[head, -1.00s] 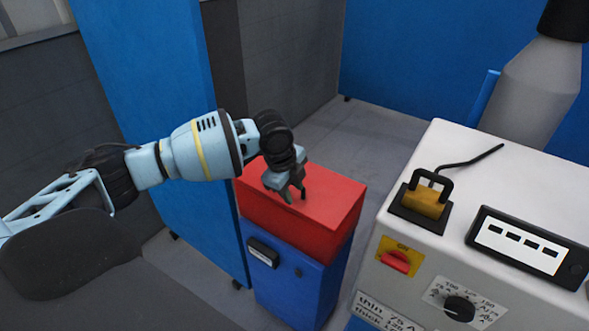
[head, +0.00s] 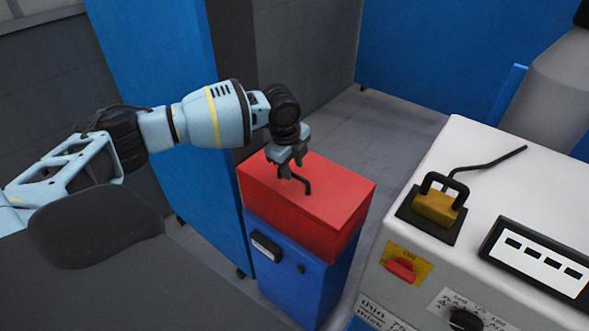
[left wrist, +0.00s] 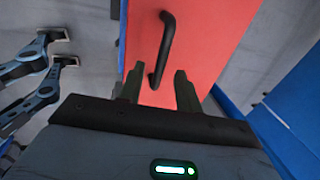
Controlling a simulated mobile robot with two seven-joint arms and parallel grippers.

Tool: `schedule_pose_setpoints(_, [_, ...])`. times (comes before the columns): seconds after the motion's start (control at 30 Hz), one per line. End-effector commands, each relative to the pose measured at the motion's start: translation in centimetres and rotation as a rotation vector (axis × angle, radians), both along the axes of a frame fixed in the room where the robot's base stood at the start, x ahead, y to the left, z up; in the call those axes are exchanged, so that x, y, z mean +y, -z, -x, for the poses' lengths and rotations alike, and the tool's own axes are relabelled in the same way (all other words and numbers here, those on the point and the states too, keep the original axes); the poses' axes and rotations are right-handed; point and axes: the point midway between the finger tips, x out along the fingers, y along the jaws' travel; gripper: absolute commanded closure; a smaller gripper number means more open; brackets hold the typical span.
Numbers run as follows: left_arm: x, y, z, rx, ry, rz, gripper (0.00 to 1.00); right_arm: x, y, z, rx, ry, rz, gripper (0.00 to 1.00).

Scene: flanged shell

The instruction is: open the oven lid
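The oven is a blue box (head: 290,275) with a red lid (head: 335,195) on top; the lid is down. A black bar handle (head: 305,184) stands on the lid, partly hidden by my left gripper (head: 288,172). In the left wrist view the handle (left wrist: 166,45) runs over the red surface (left wrist: 205,40), just beyond the fingertips. My left gripper (left wrist: 157,82) is open and empty there, with its two fingers apart and the handle's near end roughly between them. I cannot tell whether the fingers touch the lid. My right gripper cannot be made out.
A grey machine (head: 500,180) with a white top, a black-handled yellow block (head: 436,207) and a red switch (head: 401,270) stands to the right. Blue panels (head: 165,120) rise left of and behind the oven. Grey floor (head: 400,125) is bare behind it.

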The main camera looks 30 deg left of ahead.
Motion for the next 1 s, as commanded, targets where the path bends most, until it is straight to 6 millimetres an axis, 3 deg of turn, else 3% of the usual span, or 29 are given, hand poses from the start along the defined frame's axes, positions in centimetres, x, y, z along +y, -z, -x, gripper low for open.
schedule_pose_setpoints(0.2, [-0.1,1.7,-0.3,0.0,0.0,0.0,0.66,0.0,0.1,-0.1,-0.001,0.0,0.0,0.64])
schedule_pose_setpoints(0.5, [-0.1,1.8,-0.4,-0.002,0.0,0.001,0.66,0.2,-0.1,-0.4,-0.007,0.006,-0.005,0.64])
schedule_pose_setpoints(0.77, [-0.1,1.8,-0.4,-0.001,0.0,0.001,1.0,0.3,-0.1,-0.5,-0.007,0.01,-0.009,0.64])
schedule_pose_setpoints(1.0, [0.0,1.8,-0.4,-0.001,0.0,0.001,1.0,0.3,-0.1,-0.5,-0.007,0.009,-0.008,0.64])
